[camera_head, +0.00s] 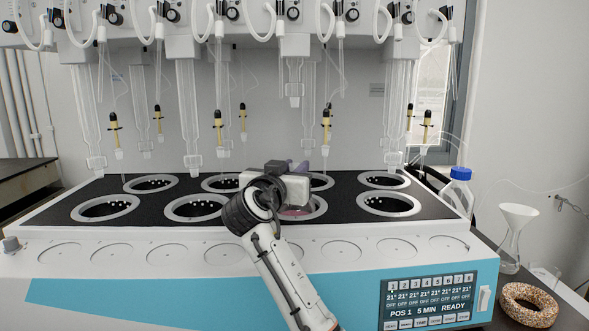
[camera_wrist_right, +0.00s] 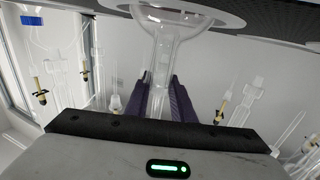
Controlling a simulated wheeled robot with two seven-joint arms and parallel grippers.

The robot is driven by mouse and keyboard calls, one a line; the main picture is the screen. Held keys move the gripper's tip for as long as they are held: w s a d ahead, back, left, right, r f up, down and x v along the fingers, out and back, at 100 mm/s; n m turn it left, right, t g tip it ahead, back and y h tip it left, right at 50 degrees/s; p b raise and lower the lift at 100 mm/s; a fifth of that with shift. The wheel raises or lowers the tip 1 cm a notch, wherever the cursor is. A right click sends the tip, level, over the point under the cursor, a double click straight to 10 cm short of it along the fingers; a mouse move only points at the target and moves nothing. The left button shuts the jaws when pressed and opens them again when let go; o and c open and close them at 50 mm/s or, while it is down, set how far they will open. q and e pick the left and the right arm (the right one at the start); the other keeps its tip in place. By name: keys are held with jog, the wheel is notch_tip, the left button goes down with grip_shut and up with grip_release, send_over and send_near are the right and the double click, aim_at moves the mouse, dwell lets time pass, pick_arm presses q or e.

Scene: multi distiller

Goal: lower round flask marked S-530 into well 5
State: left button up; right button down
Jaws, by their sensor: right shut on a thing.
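My right gripper (camera_head: 298,168) is over the third front-row well from the left, whose pale ring (camera_head: 321,211) shows past my wrist. In the right wrist view its purple fingers (camera_wrist_right: 158,100) are shut on the neck of a clear round flask (camera_wrist_right: 178,25). The flask's bulb points to the top of that view, against a pale well ring (camera_wrist_right: 232,22); I cannot tell how deep it sits. In the head view my wrist hides most of the flask. No S-530 mark is readable. My left gripper is not in view.
Other wells line the black top in two rows, such as the front right one (camera_head: 389,204). Glass condensers (camera_head: 190,110) and yellow-bodied droppers (camera_head: 218,128) hang above. A blue-capped bottle (camera_head: 458,190), a funnel flask (camera_head: 514,235) and a cork ring (camera_head: 529,304) stand right.

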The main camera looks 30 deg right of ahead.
jog(key=c, duration=1.4)
grip_release()
jog(key=shift+c, duration=0.2)
jog(key=shift+f, duration=0.15)
jog(key=v, duration=1)
jog(key=shift+s+a+b, duration=0.1)
jog(key=shift+a+b, duration=0.05)
jog(key=shift+b, duration=0.25)
